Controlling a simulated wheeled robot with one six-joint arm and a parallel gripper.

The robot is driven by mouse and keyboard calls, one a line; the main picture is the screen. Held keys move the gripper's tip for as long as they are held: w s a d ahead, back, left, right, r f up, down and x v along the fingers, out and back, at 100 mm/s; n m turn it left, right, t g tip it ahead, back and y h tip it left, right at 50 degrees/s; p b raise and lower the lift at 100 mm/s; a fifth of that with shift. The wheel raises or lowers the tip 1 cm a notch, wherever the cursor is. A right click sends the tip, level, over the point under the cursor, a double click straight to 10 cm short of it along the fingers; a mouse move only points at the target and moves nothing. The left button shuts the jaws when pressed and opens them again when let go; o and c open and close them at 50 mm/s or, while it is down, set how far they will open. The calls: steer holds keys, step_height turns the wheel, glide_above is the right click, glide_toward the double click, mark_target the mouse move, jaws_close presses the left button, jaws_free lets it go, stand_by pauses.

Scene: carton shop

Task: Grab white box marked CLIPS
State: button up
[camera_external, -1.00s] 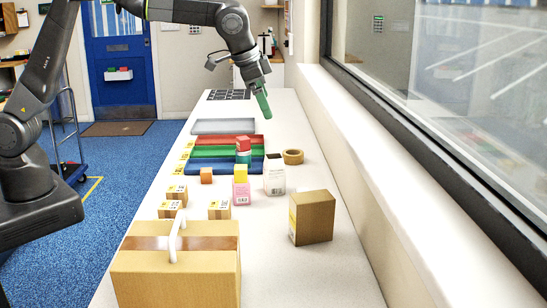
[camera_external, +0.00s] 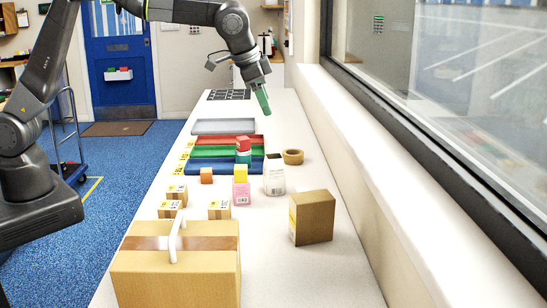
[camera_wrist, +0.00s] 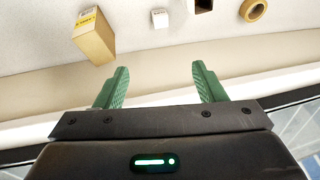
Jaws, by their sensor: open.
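A small white box (camera_external: 275,184) stands on the white counter, right of the pink box and in front of a dark-topped item. Its print is too small to read. In the wrist view a small white box (camera_wrist: 160,18) shows near the top middle and looks like the same one. My gripper (camera_external: 263,101) is open and empty, with green fingers, raised above the counter toward its far end. In the wrist view my gripper (camera_wrist: 160,68) has its fingers wide apart, with only bare surface between them.
A brown carton (camera_external: 312,218) stands nearer, to the right of the white box. A tape roll (camera_external: 293,156) lies behind it. A pink box (camera_external: 241,193) with a yellow block on top stands to its left. Coloured trays (camera_external: 207,152) lie farther left. The window sill borders the right.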

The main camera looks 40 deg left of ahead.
steer(key=shift+g+h, duration=0.5)
steer(key=shift+h, duration=0.3)
steer(key=w+a+b+x, duration=0.1)
steer(key=b+x, duration=0.1)
steer(key=x, duration=0.7)
steer(key=w+a+b+x, duration=0.1)
steer(key=b+x, duration=0.2)
steer(key=x, duration=0.6)
steer(key=w+a+b+x, duration=0.1)
steer(key=b+x, duration=0.1)
steer(key=x, duration=0.7)
steer(key=shift+w+a+b, duration=0.1)
steer(key=shift+a+b, duration=0.1)
steer(key=shift+b, duration=0.15)
steer(key=shift+w+a+p+x, duration=0.1)
steer(key=shift+p+x, duration=0.4)
steer(key=shift+x, duration=0.8)
steer(key=shift+w+a+p+x, duration=0.15)
steer(key=shift+p+x, duration=0.35)
steer(key=shift+x, duration=0.85)
